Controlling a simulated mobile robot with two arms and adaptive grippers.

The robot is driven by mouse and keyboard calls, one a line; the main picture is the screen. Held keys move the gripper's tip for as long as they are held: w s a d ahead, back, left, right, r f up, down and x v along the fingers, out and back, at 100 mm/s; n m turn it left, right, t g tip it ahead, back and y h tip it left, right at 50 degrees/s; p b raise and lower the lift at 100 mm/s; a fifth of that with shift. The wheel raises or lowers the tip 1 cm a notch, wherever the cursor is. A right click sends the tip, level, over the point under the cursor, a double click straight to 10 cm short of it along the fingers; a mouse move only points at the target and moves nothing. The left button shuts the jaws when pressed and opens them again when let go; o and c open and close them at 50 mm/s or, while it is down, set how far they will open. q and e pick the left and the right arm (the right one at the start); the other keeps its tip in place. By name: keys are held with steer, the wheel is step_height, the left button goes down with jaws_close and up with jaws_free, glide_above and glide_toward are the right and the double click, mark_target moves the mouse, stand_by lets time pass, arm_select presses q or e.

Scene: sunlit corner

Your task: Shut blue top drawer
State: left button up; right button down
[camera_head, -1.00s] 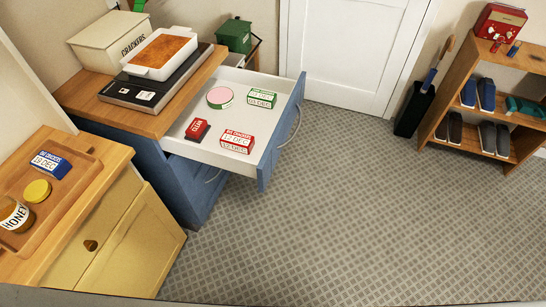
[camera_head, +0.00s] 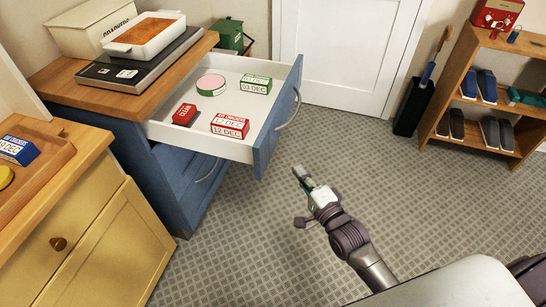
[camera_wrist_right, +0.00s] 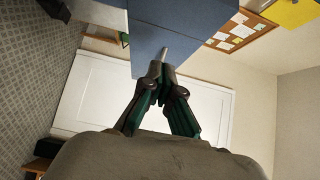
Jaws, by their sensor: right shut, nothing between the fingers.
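The blue top drawer (camera_head: 272,130) is pulled well out of the blue cabinet (camera_head: 160,170). It holds a pink-topped round tin (camera_head: 211,84), a green-and-white box (camera_head: 255,84), a small red box (camera_head: 185,114) and a red-and-white box (camera_head: 230,126). A curved metal handle (camera_head: 291,110) is on its front. My right gripper (camera_head: 298,170) is shut and empty, in front of the drawer and below its handle, apart from it in the head view. In the right wrist view the shut fingers (camera_wrist_right: 157,72) point toward a blue panel (camera_wrist_right: 175,35). My left gripper is not in view.
A yellow cabinet (camera_head: 90,240) with a wooden tray (camera_head: 50,170) stands at the left. A white baking dish (camera_head: 145,48) sits on a scale (camera_head: 135,70) on the blue cabinet. A shoe rack (camera_head: 470,95) stands at the right. The carpet between is clear.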

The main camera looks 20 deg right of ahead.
mark_target(269, 147)
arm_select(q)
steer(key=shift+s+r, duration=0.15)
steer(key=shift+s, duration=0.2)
arm_select(e)
steer(key=shift+w+a, duration=0.75)
steer(key=shift+w, duration=0.6)
steer(key=shift+w+a, duration=0.7)
steer(key=shift+w, duration=0.6)
steer(key=shift+w+a, duration=0.75)
steer(key=shift+w, duration=0.6)
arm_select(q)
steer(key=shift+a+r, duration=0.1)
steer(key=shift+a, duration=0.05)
